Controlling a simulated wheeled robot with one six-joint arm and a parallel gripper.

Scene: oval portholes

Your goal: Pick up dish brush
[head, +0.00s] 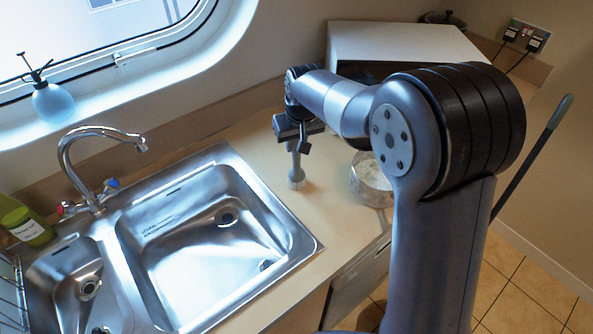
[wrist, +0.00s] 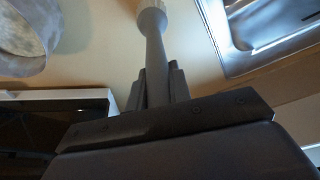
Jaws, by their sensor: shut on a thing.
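The dish brush (head: 296,173) is grey with a pale bristle head. It hangs roughly upright, bristles down, over the counter right of the sink; I cannot tell whether the bristles touch the counter. My gripper (head: 298,146) is shut on the upper part of its handle. In the wrist view the brush handle (wrist: 152,52) runs out from between the dark fingers of my gripper (wrist: 158,86). The top end of the handle is hidden in the gripper.
A steel sink (head: 262,190) with a tap (head: 95,140) lies to the left. A round container (head: 370,180) stands close right of the brush, partly behind my arm. A white microwave-like box (head: 400,42) stands behind. A green bottle (head: 25,226) is far left.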

